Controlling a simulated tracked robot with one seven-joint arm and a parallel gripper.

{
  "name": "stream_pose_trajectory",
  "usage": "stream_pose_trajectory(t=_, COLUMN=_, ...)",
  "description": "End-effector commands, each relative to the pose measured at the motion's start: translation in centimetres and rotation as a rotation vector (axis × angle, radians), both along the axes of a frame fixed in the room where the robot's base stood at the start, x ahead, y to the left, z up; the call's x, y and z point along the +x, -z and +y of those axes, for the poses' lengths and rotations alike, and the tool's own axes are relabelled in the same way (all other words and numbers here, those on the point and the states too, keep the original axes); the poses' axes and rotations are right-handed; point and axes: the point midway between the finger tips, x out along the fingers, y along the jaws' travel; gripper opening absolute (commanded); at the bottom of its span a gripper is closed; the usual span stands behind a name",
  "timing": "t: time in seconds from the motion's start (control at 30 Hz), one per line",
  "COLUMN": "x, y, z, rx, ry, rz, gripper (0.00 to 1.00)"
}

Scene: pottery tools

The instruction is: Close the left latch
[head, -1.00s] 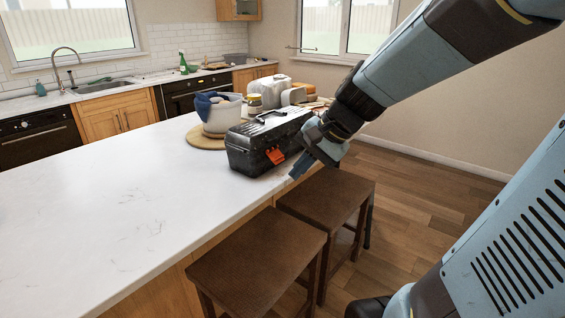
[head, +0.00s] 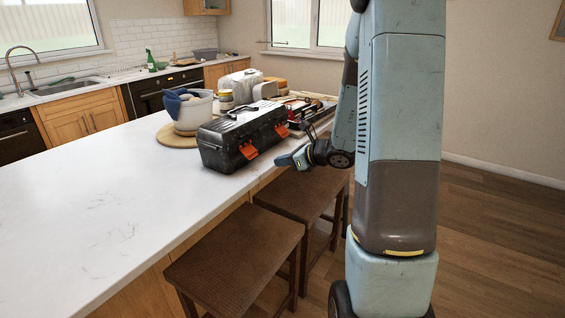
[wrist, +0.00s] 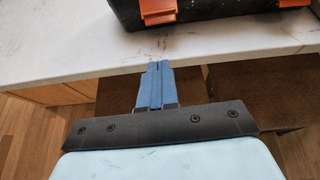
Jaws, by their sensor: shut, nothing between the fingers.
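A black toolbox (head: 222,156) with a carry handle stands near the front edge of the counter. Its left latch (head: 248,151) and right latch (head: 281,131) are orange, on the front face. In the wrist view, the left latch (wrist: 158,10) is at the top, above my fingertips; the right latch (wrist: 293,3) is cut by the top edge. I cannot tell how far either latch is swung out. My gripper (head: 280,162) is shut and empty, in front of the toolbox and apart from it. Its blue fingers (wrist: 159,66) point toward the counter edge, below and in front of the left latch.
The white counter (head: 100,205) is clear left of the toolbox. A pot with a blue cloth (head: 188,110) stands on a round board behind it. Jars and other items stand farther back. Two brown stools (head: 235,258) stand under my arm, along the counter's front.

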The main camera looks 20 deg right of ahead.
Motion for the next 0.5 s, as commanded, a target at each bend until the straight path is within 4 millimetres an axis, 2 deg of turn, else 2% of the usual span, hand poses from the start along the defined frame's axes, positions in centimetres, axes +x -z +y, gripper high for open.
stream_pose_trajectory(t=0.13, x=0.4, y=0.5, z=-0.3, rx=0.016, ry=0.024, rz=0.008, gripper=0.0)
stream_pose_trajectory(t=0.5, x=1.6, y=1.3, z=0.6, rx=0.013, ry=0.022, rz=0.007, gripper=0.0)
